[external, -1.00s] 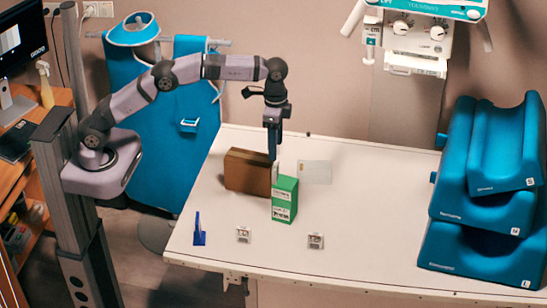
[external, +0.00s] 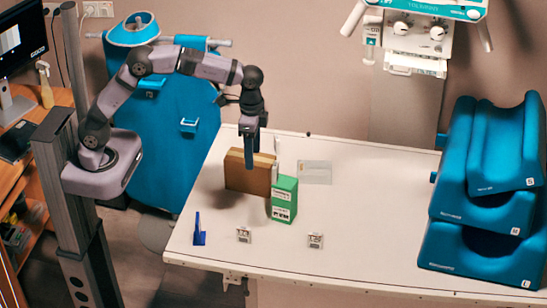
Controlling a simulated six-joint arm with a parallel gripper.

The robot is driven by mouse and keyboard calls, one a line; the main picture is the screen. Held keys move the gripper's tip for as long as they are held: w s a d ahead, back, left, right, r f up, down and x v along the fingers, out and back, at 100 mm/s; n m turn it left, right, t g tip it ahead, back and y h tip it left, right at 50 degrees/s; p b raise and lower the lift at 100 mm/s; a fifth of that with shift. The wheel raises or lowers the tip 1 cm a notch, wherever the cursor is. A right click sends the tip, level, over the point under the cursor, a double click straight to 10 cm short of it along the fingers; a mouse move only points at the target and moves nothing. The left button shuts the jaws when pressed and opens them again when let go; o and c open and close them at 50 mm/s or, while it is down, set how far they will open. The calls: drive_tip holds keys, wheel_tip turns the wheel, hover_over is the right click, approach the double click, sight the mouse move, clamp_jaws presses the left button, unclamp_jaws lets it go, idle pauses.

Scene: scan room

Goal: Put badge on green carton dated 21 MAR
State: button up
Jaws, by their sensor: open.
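A green carton (external: 286,187) stands upright near the middle of the white table. White printed labels show on its front, but the date is too small to read. Two small pale badge-like pieces lie toward the front edge: the left one (external: 243,235) and the right one (external: 315,240). My gripper (external: 249,166) points down, open, to the left of the green carton and overlapping the brown box in this view. I see nothing held in it. The fingertips are small and dark, and their exact height over the table is hard to judge.
A brown box (external: 235,172) stands behind and left of the carton. A pale flat plate (external: 315,172) is behind it to the right. A small blue stand (external: 199,231) is front left. Blue cushions (external: 482,205) fill the right end. The table's centre right is clear.

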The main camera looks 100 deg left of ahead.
drive_tip(key=s+d+f, duration=0.3)
drive_tip(key=s, duration=0.5)
drive_tip(key=s+d+f, duration=0.3)
drive_tip(key=s, duration=0.5)
drive_tip(key=s+d+f, duration=0.3)
drive_tip(key=s, duration=0.6)
drive_tip(key=shift+d, duration=0.1)
wheel_tip(320, 180, down, 2)
drive_tip(key=shift+f+b, duration=0.15)
drive_tip(key=shift+b, duration=1.05)
drive_tip(key=shift+o, duration=0.5)
